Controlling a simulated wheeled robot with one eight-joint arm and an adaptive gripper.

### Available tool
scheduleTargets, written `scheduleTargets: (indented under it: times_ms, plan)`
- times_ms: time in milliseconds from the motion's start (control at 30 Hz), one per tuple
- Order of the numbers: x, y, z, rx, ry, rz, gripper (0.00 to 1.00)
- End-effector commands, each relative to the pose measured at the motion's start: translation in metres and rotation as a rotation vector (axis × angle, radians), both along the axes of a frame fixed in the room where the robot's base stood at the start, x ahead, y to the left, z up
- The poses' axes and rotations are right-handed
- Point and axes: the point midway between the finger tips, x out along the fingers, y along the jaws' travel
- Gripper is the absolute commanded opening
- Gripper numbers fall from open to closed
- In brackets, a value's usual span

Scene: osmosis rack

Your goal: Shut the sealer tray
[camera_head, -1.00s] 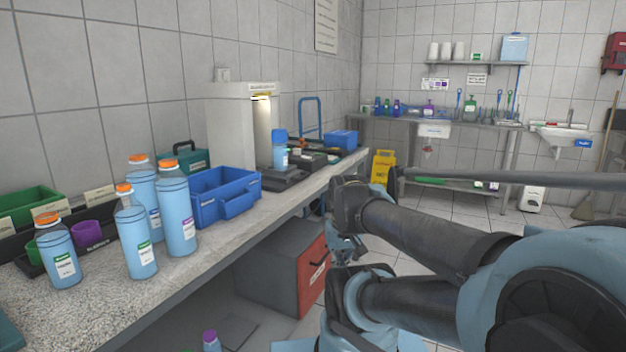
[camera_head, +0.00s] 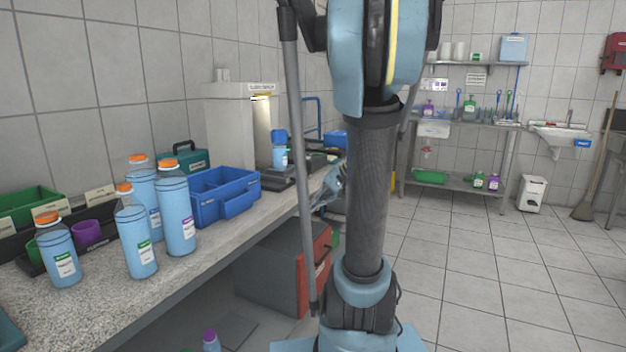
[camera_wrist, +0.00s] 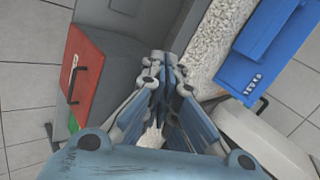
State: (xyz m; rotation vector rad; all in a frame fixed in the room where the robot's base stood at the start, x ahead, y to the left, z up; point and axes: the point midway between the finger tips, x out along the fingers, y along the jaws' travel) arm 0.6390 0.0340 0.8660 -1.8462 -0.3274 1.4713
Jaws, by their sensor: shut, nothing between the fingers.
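A white machine (camera_head: 229,125) with a lit opening stands against the wall on the counter; I take it for the sealer. A dark base (camera_head: 280,180) with a blue bottle (camera_head: 280,153) on it juts out in front, but I cannot tell whether this is the sealer tray or how far open it is. My gripper (camera_wrist: 160,62) is shut and empty. In the wrist view its fingers point over the counter's front edge. In the head view it shows partly behind my arm (camera_head: 333,182), near the counter's edge and apart from the bottle.
A red-fronted cabinet (camera_head: 315,268) stands under the counter; its handle shows in the wrist view (camera_wrist: 74,85). A blue bin (camera_head: 222,195) and several orange-capped bottles (camera_head: 176,215) stand on the near counter. A blue box (camera_wrist: 268,50) and a pale box (camera_wrist: 262,140) lie right of my gripper. Floor (camera_head: 480,270) at right is clear.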

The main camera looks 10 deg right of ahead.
Motion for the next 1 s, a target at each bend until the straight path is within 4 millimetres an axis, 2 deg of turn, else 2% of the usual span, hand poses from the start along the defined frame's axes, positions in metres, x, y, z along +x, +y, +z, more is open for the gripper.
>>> scheduleTargets:
  times_ms: [33, 200, 500, 633, 800, 1000]
  plan:
    - [0.016, -0.007, 0.005, 0.040, -0.010, -0.019, 0.00]
    - [0.061, -0.029, 0.019, 0.178, -0.052, -0.069, 0.00]
    - [0.128, -0.089, 0.036, 0.410, -0.152, -0.151, 0.00]
    - [0.148, -0.117, 0.039, 0.491, -0.196, -0.177, 0.00]
    - [0.160, -0.141, 0.041, 0.556, -0.235, -0.197, 0.00]
    - [0.167, -0.145, 0.041, 0.580, -0.250, -0.201, 0.00]
